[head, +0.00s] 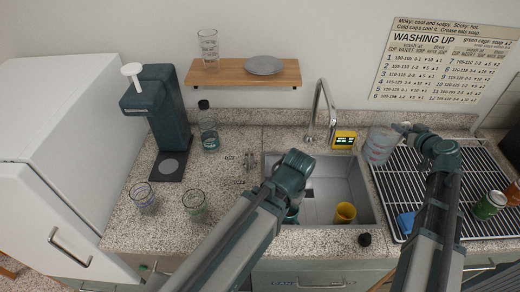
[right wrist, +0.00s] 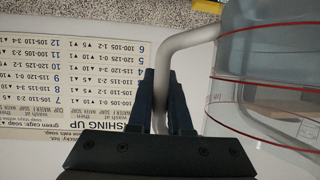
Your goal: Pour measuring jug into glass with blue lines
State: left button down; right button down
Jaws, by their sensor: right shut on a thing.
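The clear measuring jug (head: 379,146) is up at the right of the sink, over the rack's left edge. My right gripper (head: 404,128) is shut on its handle. The right wrist view shows the grey handle (right wrist: 166,85) between the jaws and the jug's clear wall (right wrist: 265,70) with red lines. I cannot tell how full it is. A glass with bluish-purple lines (head: 143,197) stands upright on the counter at the left, far from the jug. A glass with greenish lines (head: 195,205) stands right of it. My left arm reaches over the sink; its fingertips are hidden.
The sink (head: 330,212) holds a yellow cup (head: 345,213). A dark dispenser (head: 160,120) and a bottle (head: 209,135) stand behind the glasses. The rack (head: 400,190) bears a blue sponge (head: 405,222) and cans (head: 490,204). A shelf (head: 230,72) hangs above. The tap (head: 322,110) rises behind the sink.

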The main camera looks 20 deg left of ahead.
aim_at(142, 194)
jog(key=k, duration=1.25)
jog(key=u, duration=1.05)
jog(key=i+l+u, duration=0.15)
jog(key=u, duration=0.25)
jog(key=i+l, duration=0.1)
jog(key=l, duration=0.5)
jog(key=i+j+z, duration=0.2)
jog(key=j, duration=0.35)
jog(key=j+z, duration=0.2)
jog(key=j, duration=0.4)
jog(key=i+j+z, duration=0.15)
jog(key=j, duration=0.45)
